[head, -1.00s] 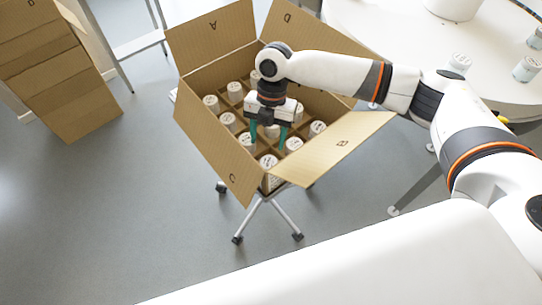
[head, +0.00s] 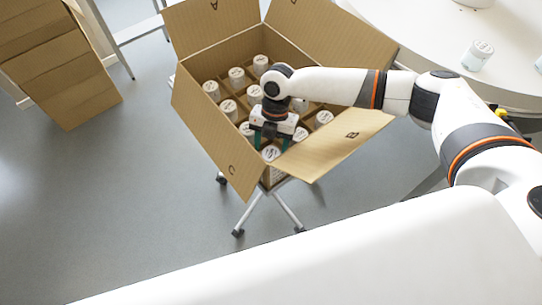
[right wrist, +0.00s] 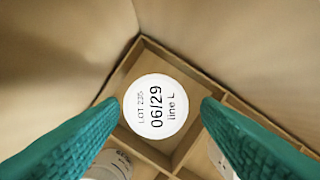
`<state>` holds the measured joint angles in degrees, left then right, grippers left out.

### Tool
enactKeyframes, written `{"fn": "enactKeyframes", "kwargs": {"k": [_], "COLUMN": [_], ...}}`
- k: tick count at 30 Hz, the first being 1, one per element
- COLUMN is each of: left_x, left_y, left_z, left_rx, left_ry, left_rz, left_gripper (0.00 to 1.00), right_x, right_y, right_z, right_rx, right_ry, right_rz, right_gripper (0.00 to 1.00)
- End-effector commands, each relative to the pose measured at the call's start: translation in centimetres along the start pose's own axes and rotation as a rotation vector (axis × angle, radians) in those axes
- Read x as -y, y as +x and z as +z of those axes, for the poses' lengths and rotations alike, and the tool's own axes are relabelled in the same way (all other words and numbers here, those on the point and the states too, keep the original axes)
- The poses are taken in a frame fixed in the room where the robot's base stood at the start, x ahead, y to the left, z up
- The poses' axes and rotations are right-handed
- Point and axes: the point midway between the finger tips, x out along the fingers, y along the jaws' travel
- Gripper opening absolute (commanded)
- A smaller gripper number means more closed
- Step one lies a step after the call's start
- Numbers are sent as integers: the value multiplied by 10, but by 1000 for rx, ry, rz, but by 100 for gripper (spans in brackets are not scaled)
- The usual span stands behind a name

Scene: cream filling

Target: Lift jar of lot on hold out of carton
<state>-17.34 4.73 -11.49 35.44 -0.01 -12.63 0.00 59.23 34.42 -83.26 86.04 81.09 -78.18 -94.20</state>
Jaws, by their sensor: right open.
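An open cardboard carton (head: 207,128) holds several white-lidded jars in a divider grid. My right gripper (head: 270,146) points down into the carton near its front corner, just above the corner jar (head: 271,154). In the right wrist view this jar's lid (right wrist: 156,107) reads "LOT 235, 06/29, line L". The jar stands upright in its corner compartment, between and beyond the open teal fingertips (right wrist: 159,107); nothing is gripped. Neighbouring lids (right wrist: 112,165) are partly cut off or hidden by the fingers. My left gripper is not in view.
The carton's flaps stand spread open; flap B (head: 345,140) lies under my right forearm and flap C (head: 215,150) is at the left. The carton rests on a wheeled stand (head: 270,208). A round white table (head: 430,40) with a jar (head: 476,55) is at the right.

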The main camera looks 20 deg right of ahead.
Motion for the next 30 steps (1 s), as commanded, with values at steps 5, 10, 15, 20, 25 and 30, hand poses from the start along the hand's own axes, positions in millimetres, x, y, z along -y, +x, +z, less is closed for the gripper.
{"fn": "enactKeyframes", "kwargs": {"k": [5, 10, 15, 20, 25, 30], "left_x": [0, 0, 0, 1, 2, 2], "left_y": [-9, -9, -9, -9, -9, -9], "left_z": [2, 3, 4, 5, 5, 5], "left_rx": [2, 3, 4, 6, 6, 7], "left_ry": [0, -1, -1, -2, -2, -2], "left_rz": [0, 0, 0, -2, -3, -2], "left_gripper": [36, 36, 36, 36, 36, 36], "right_x": [-4, -3, -4, -4, -3, -3], "right_y": [26, 45, 48, 48, 47, 47], "right_z": [2, 1, 0, 0, 0, 0], "right_rx": [2, 2, 1, 1, 1, 1], "right_ry": [0, 2, 1, 1, 1, 1], "right_rz": [5, 2, 2, 2, 2, 1], "right_gripper": [58, 58, 58, 47, 22, 22]}}
